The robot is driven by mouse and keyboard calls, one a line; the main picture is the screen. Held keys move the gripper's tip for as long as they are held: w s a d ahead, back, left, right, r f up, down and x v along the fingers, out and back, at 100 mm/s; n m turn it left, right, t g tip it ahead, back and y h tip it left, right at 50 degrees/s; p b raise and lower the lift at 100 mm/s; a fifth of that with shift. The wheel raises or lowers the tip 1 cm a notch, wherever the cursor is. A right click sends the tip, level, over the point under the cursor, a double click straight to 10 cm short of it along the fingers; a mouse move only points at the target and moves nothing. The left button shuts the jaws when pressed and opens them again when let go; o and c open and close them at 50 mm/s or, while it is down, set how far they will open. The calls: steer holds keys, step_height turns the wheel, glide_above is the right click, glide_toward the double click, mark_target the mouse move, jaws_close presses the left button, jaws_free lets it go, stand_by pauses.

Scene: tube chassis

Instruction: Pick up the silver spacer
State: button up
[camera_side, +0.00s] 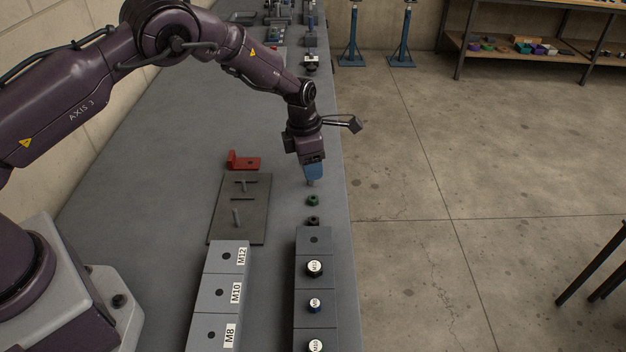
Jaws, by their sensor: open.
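A small silver piece, which looks like the silver spacer (310,183), shows on the grey bench just below my gripper. My gripper (313,174) points down over it with its blue fingers open. The fingers hide the upper part of the piece. I cannot tell from this view whether the fingertips are around it or just above it.
A green nut (312,200) and a black nut (313,220) stand in line nearer the camera. A dark plate (257,215) with upright pegs and a red bracket (243,162) lie to the left. Grey blocks (222,258) labelled M12, M10 and M8 stand in front.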

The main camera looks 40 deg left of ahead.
mark_target(312, 184)
steer(key=f, duration=0.3)
steer(key=shift+w+d+f, duration=0.1)
steer(key=shift+w+f, duration=0.1)
steer(key=shift+f, duration=0.2)
jaws_close()
steer(key=shift+r, duration=0.1)
